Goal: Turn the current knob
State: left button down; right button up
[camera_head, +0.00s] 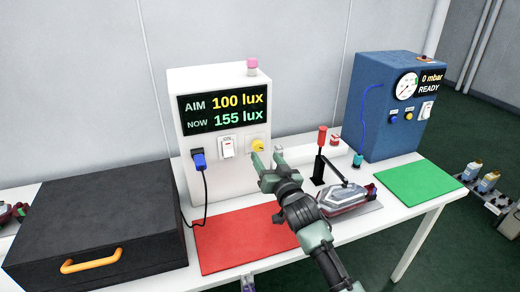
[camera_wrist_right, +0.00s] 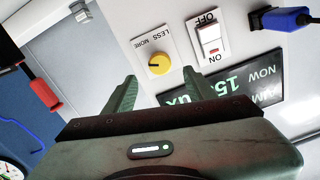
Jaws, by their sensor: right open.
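The yellow current knob (camera_head: 258,145) is on the front of the white box (camera_head: 190,85), right of a white switch (camera_head: 228,146). In the right wrist view the knob (camera_wrist_right: 158,64) has a dark pointer mark and the words LESS and MORE beside it. The box's display (camera_head: 223,108) reads AIM 100 lux and NOW 155 lux. My right gripper (camera_head: 269,158) is open and empty, just in front of and slightly below the knob. In the wrist view the knob lies beyond and between the fingertips, with a gap to them. My left gripper is not in view.
A blue plug (camera_head: 199,160) with a black cable is left of the switch. A red mat (camera_head: 240,240), a red-handled clamp (camera_head: 321,150) and a lamp (camera_head: 342,197) are on the table near my arm. A black case (camera_head: 95,215) stands left; a blue gauge box (camera_head: 375,110) stands right.

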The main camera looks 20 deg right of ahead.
aim_at(259, 147)
jog(key=shift+w+a, duration=0.15)
jog(key=shift+w, duration=3.05)
grip_shut()
